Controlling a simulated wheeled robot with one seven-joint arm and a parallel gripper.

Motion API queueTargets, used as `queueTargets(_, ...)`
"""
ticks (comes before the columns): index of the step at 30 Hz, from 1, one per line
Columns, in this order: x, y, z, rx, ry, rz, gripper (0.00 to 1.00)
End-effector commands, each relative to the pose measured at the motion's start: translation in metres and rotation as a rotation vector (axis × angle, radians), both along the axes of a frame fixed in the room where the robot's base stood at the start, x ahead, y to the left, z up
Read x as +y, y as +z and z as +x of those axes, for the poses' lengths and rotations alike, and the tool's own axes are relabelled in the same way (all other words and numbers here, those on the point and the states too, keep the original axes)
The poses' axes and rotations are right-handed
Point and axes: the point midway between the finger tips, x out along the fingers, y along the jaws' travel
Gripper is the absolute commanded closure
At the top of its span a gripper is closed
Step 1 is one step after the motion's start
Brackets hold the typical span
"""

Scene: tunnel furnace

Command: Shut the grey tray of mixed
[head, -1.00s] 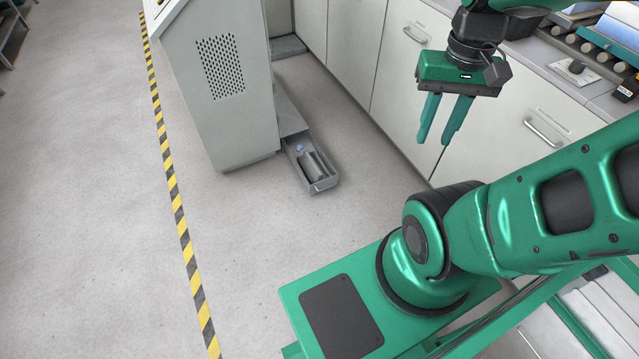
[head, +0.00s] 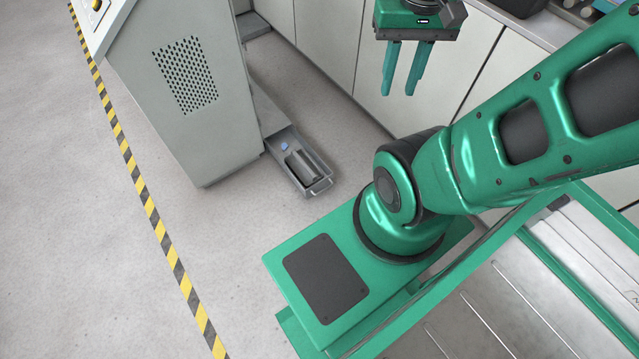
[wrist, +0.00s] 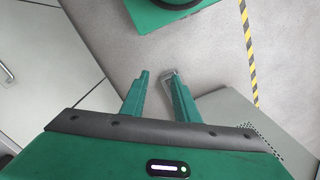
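The grey tray (head: 312,190) is pulled out low at the foot of the grey cabinet (head: 190,120), near the floor. It holds a dark cylinder-like item (head: 303,168) and a small blue item (head: 284,146), and has a handle (head: 320,187) on its front. My gripper (head: 398,95) is open and empty, high in front of the white cupboard fronts, to the right of the tray and well apart from it. In the wrist view, my open fingers (wrist: 156,78) point towards the floor, and a small part of the tray (wrist: 168,84) shows between and beyond them.
White cupboard doors (head: 335,50) run along the right behind the tray. A yellow-and-black floor stripe (head: 140,185) passes left of the cabinet. The floor (head: 240,235) in front of the tray is clear up to my green base.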

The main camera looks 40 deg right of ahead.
Motion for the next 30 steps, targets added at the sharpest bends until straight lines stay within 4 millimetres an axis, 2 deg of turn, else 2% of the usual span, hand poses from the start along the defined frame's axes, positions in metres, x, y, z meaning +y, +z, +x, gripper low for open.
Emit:
queueTargets(9,0.000,0.000,0.000,0.000,0.000,0.000,0.72)
queueTargets(11,0.000,0.004,-0.009,-0.010,-0.001,-0.001,0.72)
queueTargets(14,-0.005,0.004,-0.003,-0.011,-0.014,-0.011,0.72)
queueTargets(17,-0.014,0.000,0.017,-0.004,-0.035,-0.030,0.72)
queueTargets(23,-0.042,-0.019,0.075,0.000,-0.103,-0.084,0.72)
queueTargets(30,-0.074,-0.063,0.146,-0.008,-0.179,-0.133,0.72)
